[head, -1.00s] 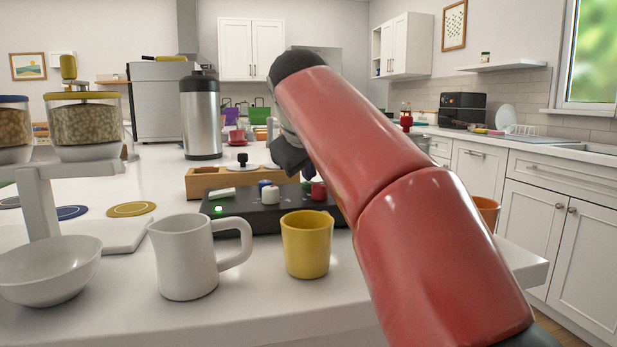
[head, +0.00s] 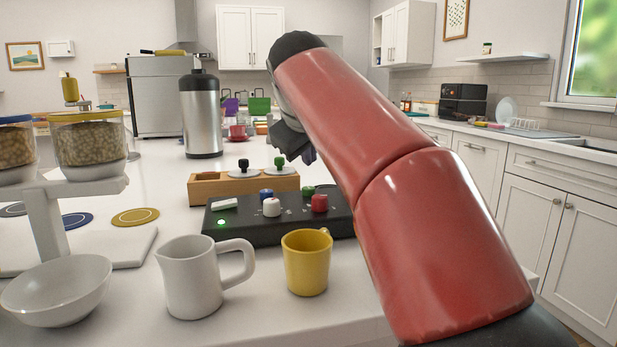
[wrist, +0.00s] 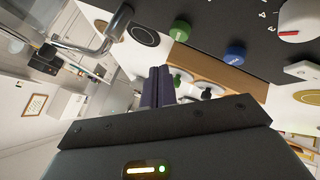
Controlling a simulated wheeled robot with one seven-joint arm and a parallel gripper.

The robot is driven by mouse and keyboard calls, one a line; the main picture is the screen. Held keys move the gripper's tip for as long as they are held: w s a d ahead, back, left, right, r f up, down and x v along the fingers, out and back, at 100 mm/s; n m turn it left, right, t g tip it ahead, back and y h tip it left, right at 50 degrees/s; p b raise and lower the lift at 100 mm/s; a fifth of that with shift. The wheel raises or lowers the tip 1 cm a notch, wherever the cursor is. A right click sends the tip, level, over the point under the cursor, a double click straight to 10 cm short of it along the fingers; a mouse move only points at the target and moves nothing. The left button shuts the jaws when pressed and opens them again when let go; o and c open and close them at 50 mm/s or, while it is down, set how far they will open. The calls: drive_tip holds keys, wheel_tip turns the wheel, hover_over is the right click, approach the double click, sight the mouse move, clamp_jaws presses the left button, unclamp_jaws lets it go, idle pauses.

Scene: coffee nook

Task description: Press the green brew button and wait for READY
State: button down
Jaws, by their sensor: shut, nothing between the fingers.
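The black machine panel (head: 245,230) lies on the counter, with the green button (head: 308,192) at its back, beside a red knob (head: 319,204), a blue button (head: 265,194) and a white knob (head: 271,208). A small green light (head: 221,222) glows at its front left. No READY text is legible. My gripper (head: 309,157) is shut and empty, above and behind the green button, apart from it. In the wrist view its dark fingers (wrist: 157,86) are together; the green button (wrist: 181,31) and blue button (wrist: 235,54) show beyond them.
A white pitcher (head: 190,278) and a yellow mug (head: 306,264) stand in front of the panel. A wooden holder (head: 212,191) with two black- and green-knobbed lids is behind it. A steel dispenser (head: 201,118) stands farther back. A scale with jars is at left.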

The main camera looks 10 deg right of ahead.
drive_tip(key=shift+r, duration=1.15)
drive_tip(key=shift+s, duration=0.1)
